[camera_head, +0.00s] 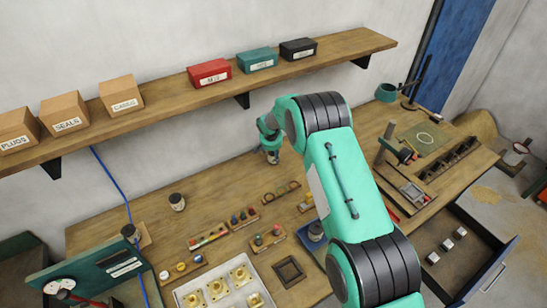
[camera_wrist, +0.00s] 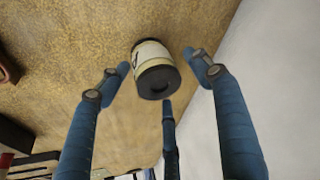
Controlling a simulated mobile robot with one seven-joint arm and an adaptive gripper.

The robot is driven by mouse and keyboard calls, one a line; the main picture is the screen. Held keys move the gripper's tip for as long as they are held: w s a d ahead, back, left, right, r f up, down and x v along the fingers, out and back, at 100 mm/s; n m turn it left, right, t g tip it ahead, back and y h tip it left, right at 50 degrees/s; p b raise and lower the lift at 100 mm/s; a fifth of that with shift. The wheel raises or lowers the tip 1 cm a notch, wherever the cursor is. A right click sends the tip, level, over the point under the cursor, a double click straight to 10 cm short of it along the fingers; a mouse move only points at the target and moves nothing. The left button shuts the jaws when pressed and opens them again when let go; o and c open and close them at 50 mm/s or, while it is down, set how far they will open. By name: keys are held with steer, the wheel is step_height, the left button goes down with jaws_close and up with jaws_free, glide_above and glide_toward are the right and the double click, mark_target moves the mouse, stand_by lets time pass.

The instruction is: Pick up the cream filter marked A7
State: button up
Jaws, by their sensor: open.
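In the wrist view a cream cylinder with a dark end (camera_wrist: 153,58) stands on the wooden bench, close to the wall. Dark marks show at its left side, but I cannot read them. My gripper (camera_wrist: 150,84) is open, its blue fingers spread around the near end of the cylinder with gaps visible. In the head view my gripper (camera_head: 271,148) is at the back of the bench, below the shelf and near the wall. A small cream jar with a dark top (camera_head: 177,202) stands further left; its label is too small to read.
A wall shelf (camera_head: 350,45) with several labelled boxes runs above the bench. A white tray with brass parts (camera_head: 220,288), a dark square frame (camera_head: 289,271) and small racks (camera_head: 208,237) lie towards the front. An open drawer (camera_head: 455,245) is at the right.

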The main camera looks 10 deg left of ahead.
steer(key=shift+c, duration=0.5)
steer(key=c, duration=1.1)
steer(key=shift+r, duration=0.75)
step_height(320, 180, up, 2)
steer(key=s+d, duration=0.2)
steer(key=s, duration=0.2)
steer(key=s+d+r+b, duration=0.1)
steer(key=s+d, duration=0.1)
steer(key=s, duration=0.3)
steer(key=s+d+b, duration=0.1)
steer(key=s+d, duration=0.2)
steer(key=s, duration=0.2)
steer(key=shift+s+r, duration=0.2)
steer(key=shift+r, duration=0.05)
